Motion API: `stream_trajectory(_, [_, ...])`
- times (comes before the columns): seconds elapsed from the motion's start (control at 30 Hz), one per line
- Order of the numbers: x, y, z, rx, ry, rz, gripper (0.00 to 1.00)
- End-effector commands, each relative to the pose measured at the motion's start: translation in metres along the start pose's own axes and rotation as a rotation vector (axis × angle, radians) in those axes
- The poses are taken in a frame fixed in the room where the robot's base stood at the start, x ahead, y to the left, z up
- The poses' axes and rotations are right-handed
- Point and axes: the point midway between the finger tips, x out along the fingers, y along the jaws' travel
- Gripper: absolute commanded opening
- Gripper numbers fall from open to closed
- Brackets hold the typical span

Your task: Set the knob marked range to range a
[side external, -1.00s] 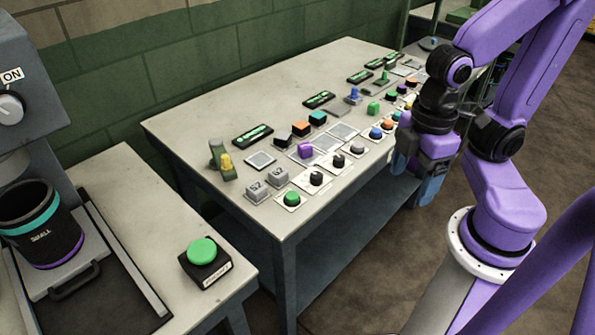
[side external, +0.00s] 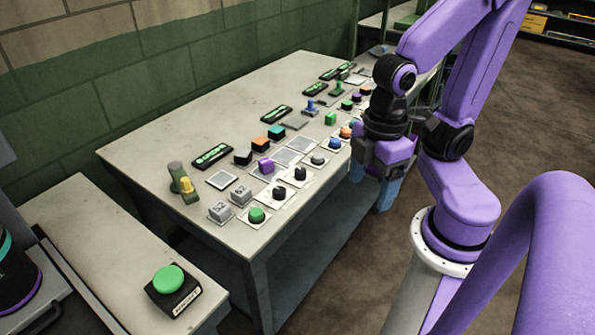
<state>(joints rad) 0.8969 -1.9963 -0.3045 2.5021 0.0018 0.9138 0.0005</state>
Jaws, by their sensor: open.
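A white table (side external: 160,150) carries several controls along its front edge. My gripper (side external: 372,184) points down just beyond the table's front edge, right of these knobs. Its two blue fingers are apart, with nothing visible between them. It touches no control that I can see.
More controls continue to the back right, partly behind my arm. A lower table (side external: 90,230) holds a green button box (side external: 171,287).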

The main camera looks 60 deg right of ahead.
Motion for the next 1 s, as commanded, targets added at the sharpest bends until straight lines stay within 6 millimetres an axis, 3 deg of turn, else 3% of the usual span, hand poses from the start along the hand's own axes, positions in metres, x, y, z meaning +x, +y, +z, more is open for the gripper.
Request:
stream_trajectory(0.4, [0.000,0.000,0.000,0.000,0.000,0.000,0.76])
stream_trajectory(0.47, [0.000,0.000,0.000,0.003,0.000,0.000,0.62])
stream_trajectory(0.57, [-0.001,0.005,-0.004,0.042,-0.001,0.001,0.62])
stream_trajectory(0.77, [-0.004,0.040,-0.024,0.313,-0.006,0.006,0.62])
stream_trajectory(1.0, [-0.007,0.107,-0.042,0.761,-0.012,0.013,0.62])
